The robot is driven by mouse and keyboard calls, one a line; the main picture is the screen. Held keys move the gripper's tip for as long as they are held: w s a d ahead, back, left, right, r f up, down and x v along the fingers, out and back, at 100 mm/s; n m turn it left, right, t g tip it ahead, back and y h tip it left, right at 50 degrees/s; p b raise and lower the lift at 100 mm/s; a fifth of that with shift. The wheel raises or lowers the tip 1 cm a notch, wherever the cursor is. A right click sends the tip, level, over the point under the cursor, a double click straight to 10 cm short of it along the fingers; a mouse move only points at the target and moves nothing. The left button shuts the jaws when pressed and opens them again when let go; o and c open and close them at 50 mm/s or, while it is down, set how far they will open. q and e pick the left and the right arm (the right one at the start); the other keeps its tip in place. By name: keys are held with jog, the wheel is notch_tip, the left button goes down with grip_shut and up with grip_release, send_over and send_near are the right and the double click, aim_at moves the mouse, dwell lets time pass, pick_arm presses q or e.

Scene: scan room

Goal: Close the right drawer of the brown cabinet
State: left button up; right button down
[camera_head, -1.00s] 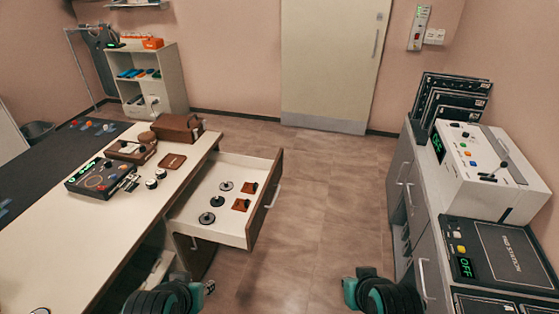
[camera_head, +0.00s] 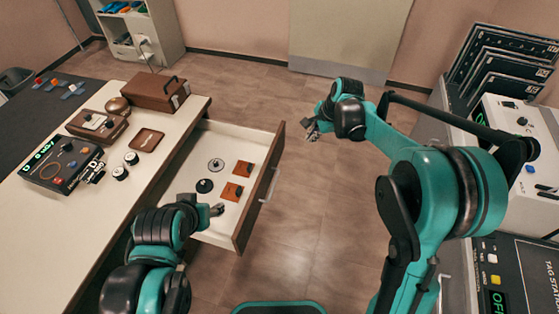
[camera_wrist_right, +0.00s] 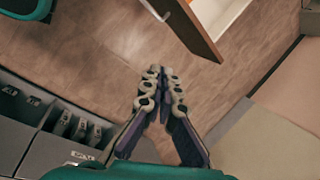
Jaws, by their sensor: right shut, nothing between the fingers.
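The drawer (camera_head: 205,137) of the brown cabinet stands pulled out from under the white desk top. Its inside is white and its brown front panel (camera_head: 258,195) has a pale handle (camera_head: 268,185). My right gripper (camera_head: 311,129) is shut and empty, in the air to the right of the drawer front, apart from it. In the right wrist view the gripper (camera_wrist_right: 161,82) has its fingertips together, and the brown front panel (camera_wrist_right: 190,27) shows beyond them. My left gripper (camera_head: 217,210) is over the near part of the drawer; its jaws are too small to judge.
The drawer holds dark and grey discs and brown square pieces (camera_head: 231,191). The desk (camera_head: 60,235) carries a brown box (camera_head: 155,91), a small tray (camera_head: 147,140) and control devices. Grey cabinets with equipment stand at right. Floor (camera_head: 300,215) right of the drawer is clear.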

jog(key=w+a+f+m+b, duration=0.1)
jog(key=w+a+f+m, duration=0.1)
jog(key=f, duration=0.6)
jog(key=w+a+f+m+g+y+b, duration=0.1)
jog(key=w+a+f+m+b, duration=0.1)
jog(key=w+a+f, duration=0.3)
jog(key=w+a+f+m+b, duration=0.2)
jog(key=w+a+f, duration=0.1)
jog(key=f, duration=0.9)
jog(key=shift+w+a+f+m+g, duration=0.15)
jog(key=shift+w+f+m+g, duration=0.2)
jog(key=shift+f+m+g, duration=0.05)
